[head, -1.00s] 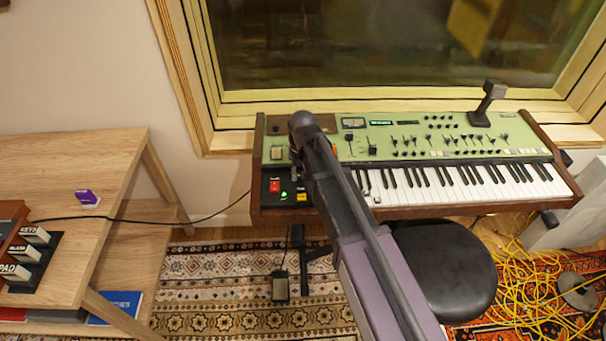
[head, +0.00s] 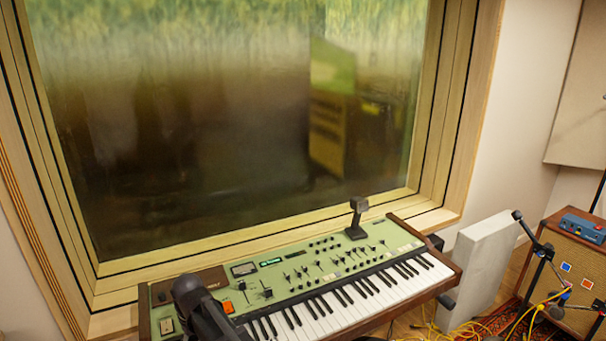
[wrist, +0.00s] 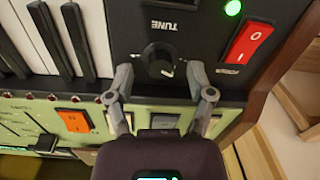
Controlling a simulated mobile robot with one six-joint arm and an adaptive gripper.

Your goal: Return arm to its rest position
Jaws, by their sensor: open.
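My gripper (wrist: 160,78) is open in the wrist view, its two grey fingers spread on either side of a black TUNE knob (wrist: 158,62). Nothing is held between them. I cannot tell whether the fingertips touch the knob or panel. In the head view, my dark arm covers the left end of the green keyboard synthesizer (head: 300,262), and my gripper is hidden.
A red rocker switch (wrist: 248,42) and a lit green lamp (wrist: 233,7) are close to the fingers. A microphone-like object (head: 356,218) stands on the synthesizer. A window (head: 230,120) rises behind. An amplifier (head: 570,265) and yellow cables are at right.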

